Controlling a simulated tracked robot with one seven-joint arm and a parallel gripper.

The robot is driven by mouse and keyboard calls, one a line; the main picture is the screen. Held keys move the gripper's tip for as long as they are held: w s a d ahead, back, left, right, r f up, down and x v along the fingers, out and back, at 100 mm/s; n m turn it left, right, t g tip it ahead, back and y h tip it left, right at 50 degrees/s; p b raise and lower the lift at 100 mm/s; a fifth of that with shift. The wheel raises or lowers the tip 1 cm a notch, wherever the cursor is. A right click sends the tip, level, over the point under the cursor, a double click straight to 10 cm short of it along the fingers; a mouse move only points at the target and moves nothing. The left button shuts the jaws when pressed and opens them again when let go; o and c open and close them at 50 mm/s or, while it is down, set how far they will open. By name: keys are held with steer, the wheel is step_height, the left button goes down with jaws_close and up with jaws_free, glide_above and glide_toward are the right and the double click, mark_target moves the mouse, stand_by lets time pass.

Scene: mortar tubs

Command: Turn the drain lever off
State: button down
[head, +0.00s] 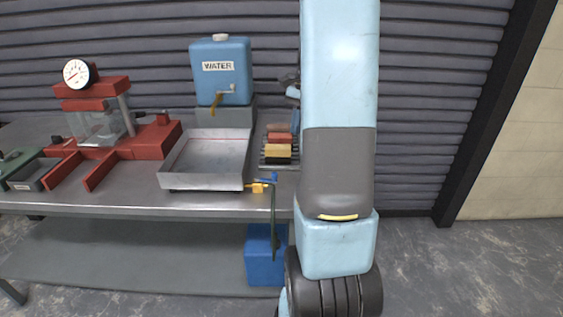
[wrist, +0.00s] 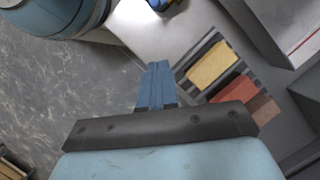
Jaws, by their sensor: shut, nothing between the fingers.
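The drain valve (head: 258,188) is a small yellow fitting at the front right corner of the grey metal tray (head: 205,186). Its blue drain lever (head: 273,178) sits on its right side; its exact angle is too small to tell. A dark hose (head: 274,222) hangs from it to a blue container (head: 259,262) below. In the wrist view, part of the blue and yellow valve shows at the top edge. My gripper (wrist: 158,66) is shut and empty, left of the brick rack and apart from the lever. My arm hides most of the gripper in the head view.
Coloured bricks (head: 278,150) lie on a dark rack right of the tray. A blue WATER tank (head: 222,84) with a yellow-brown lever stands behind the tray. A red press (head: 104,139) with a gauge is at left. Floor is clear right of the bench (head: 120,201).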

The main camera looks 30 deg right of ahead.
stand_by(0.3)
steer(key=x, duration=0.3)
steer(key=a+x, duration=0.1)
steer(key=x, duration=0.3)
steer(key=a+r+x, duration=0.1)
steer(key=x, duration=0.3)
steer(key=shift+s+a+f, duration=0.15)
steer(key=shift+s+a, duration=0.05)
steer(key=shift+s, duration=0.25)
steer(key=shift+s+a, duration=0.15)
steer(key=shift+a, duration=0.3)
steer(key=shift+d, duration=0.2)
steer(key=shift+a, duration=0.1)
